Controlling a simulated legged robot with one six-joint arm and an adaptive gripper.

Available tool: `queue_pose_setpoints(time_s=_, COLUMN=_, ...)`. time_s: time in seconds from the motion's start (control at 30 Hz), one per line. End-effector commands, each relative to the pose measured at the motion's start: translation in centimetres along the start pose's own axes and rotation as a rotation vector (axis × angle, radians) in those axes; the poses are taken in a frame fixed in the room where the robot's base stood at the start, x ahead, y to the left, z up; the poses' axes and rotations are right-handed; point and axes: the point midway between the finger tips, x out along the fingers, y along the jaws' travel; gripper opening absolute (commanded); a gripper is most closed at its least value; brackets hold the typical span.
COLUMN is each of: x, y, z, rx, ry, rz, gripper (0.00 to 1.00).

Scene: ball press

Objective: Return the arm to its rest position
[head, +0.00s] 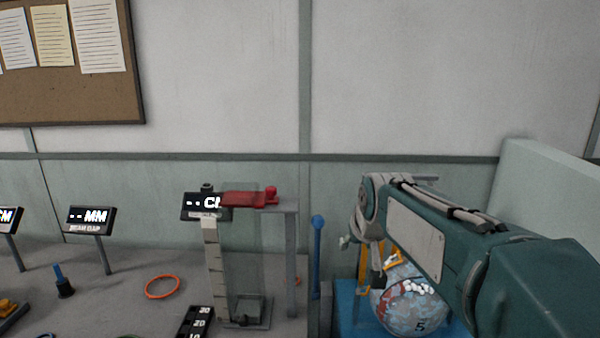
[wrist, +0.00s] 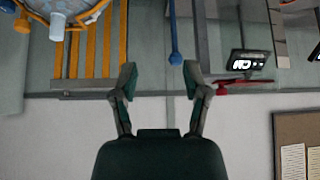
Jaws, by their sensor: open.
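My gripper (wrist: 160,80) is open in the wrist view, its two fingers spread apart with nothing between them. That view appears upside down. In the head view my arm reaches in from the lower right, bent at a grey joint. The gripper end hangs below this joint, is partly hidden, and is hard to make out. A mottled blue and red ball (head: 405,312) marked 5 sits below the arm, by a blue stand (head: 345,325) with yellow bars. The ball also shows at the upper left of the wrist view (wrist: 60,18).
A clear measuring column (head: 240,275) with a red lever (head: 248,199) stands left of the arm. A blue round-topped rod (head: 318,250) stands between them. An orange ring (head: 162,287) and a display (head: 90,220) are further left. The wall behind is bare near the arm.

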Motion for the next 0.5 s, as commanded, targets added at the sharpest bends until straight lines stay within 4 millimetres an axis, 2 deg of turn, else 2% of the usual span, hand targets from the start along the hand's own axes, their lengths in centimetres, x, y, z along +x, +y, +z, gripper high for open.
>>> queue_pose_setpoints(time_s=0.03, x=-1.5, y=0.3, z=1.7, rx=0.007, ry=-0.006, rz=0.004, gripper=0.59)
queue_pose_setpoints(time_s=0.2, x=-5.1, y=0.9, z=7.9, rx=0.028, ry=-0.043, rz=0.017, gripper=0.59)
queue_pose_setpoints(time_s=0.4, x=-8.1, y=1.2, z=15.9, rx=0.052, ry=-0.086, rz=0.032, gripper=0.59)
queue_pose_setpoints(time_s=0.5, x=-8.9, y=1.3, z=20.0, rx=0.065, ry=-0.108, rz=0.038, gripper=0.59)
